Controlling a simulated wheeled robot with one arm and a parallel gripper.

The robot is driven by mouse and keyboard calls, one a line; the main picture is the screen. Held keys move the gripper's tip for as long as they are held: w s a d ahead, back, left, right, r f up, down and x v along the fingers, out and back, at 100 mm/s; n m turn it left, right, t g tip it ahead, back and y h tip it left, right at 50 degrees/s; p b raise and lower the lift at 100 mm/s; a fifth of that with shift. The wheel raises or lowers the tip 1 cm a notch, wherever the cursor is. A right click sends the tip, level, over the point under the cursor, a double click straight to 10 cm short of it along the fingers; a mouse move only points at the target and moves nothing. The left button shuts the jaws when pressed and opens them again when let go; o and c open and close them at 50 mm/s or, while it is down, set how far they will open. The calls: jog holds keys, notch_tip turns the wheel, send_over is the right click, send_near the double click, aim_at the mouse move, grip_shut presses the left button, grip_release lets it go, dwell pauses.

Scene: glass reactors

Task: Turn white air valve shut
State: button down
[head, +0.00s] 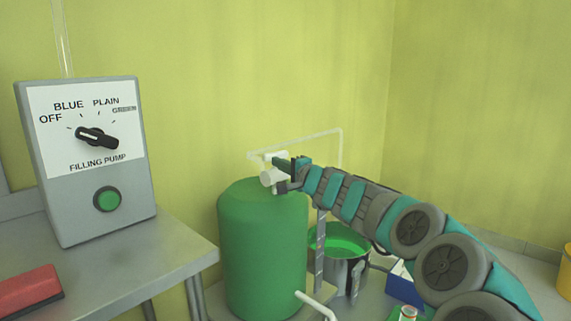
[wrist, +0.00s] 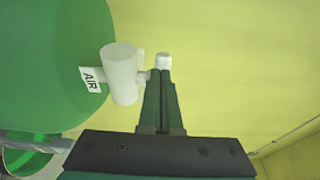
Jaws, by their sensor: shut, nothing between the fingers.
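The white air valve (head: 268,177) sits at the top of the green tank (head: 262,250). In the wrist view, the valve (wrist: 121,73) is a white cylinder with an "AIR" tag (wrist: 90,80) on its left. A small white piece (wrist: 162,62), which looks like part of the valve's handle, shows at my fingertips. My gripper (wrist: 162,74) is shut with its fingers together and empty, just right of the valve body. I cannot tell whether the fingertips touch the white piece. In the head view, my gripper (head: 284,172) is beside the valve and partly hides it.
A filling pump box (head: 92,160) with a black dial and green button stands on the grey bench (head: 150,270) at left. A red block (head: 28,290) lies there too. A clear pipe (head: 310,136) runs above the valve.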

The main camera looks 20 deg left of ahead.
jog(key=shift+w+a, duration=0.35)
jog(key=shift+a, duration=0.1)
